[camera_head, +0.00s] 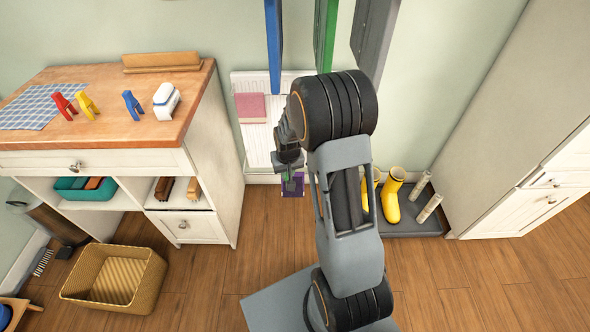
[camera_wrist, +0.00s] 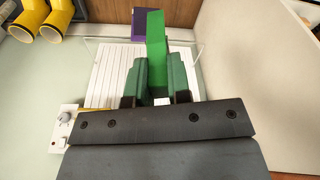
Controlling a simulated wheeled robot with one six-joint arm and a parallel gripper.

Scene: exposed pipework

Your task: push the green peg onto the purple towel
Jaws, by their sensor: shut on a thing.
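My gripper (camera_wrist: 157,85) is shut on the green peg (camera_wrist: 156,38), which points away from my wrist. The peg's bright green face shows, with darker green parts on both sides near the fingers. The purple towel (camera_wrist: 138,24) is partly hidden behind the peg in the wrist view. In the head view the purple towel (camera_head: 299,190) is a small patch low by the white radiator, largely covered by my gripper (camera_head: 290,178). I cannot tell whether the peg touches the towel.
A pink towel (camera_head: 251,107) hangs on the white radiator (camera_head: 262,146). Red (camera_head: 64,105), yellow (camera_head: 87,105) and blue (camera_head: 132,105) pegs stand on the cabinet top (camera_head: 115,80) at left. Yellow boots (camera_head: 393,197) stand on a dark tray (camera_head: 415,228) at right.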

